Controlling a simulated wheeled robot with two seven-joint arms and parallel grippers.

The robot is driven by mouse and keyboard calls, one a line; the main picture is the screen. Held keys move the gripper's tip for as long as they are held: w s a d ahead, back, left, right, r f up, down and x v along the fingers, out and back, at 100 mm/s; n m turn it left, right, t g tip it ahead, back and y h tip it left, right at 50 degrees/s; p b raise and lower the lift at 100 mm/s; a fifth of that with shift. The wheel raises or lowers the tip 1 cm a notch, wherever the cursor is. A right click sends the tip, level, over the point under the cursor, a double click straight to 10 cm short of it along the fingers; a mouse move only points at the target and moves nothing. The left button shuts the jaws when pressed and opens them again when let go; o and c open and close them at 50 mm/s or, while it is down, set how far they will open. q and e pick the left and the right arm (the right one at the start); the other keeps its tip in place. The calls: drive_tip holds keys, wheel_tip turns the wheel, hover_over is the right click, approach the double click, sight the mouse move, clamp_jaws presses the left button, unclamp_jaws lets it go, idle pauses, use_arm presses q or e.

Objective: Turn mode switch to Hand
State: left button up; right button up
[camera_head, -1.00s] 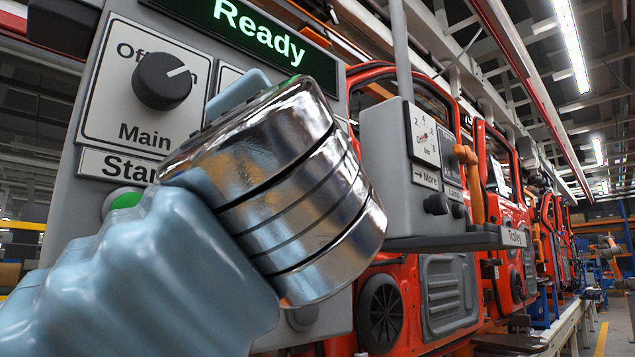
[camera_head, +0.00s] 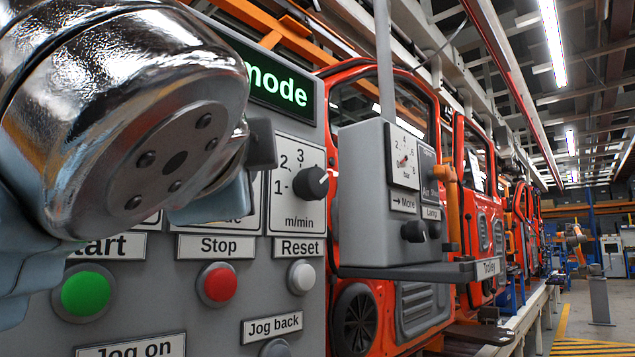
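My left arm's shiny metal wrist fills the upper left of the head view. Only part of my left gripper (camera_head: 258,146) shows at its right side, in front of the grey control panel (camera_head: 232,305). I cannot see whether its fingers are apart or what they touch. The mode switch cannot be made out. The wrist covers the panel plates left of the m/min dial, and only the lower edge of a plate (camera_head: 245,222) with cut-off lettering shows. The green-lettered display (camera_head: 281,87) shows the word "mode", its left part hidden. My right gripper is not in view.
The black m/min dial (camera_head: 312,183) is just right of my gripper. Below are the green Start button (camera_head: 88,294), red Stop button (camera_head: 217,285) and white Reset button (camera_head: 301,277). A grey trolley box (camera_head: 362,190) juts out at the right, before red doors.

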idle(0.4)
use_arm(q)
drive_tip(key=o, duration=1)
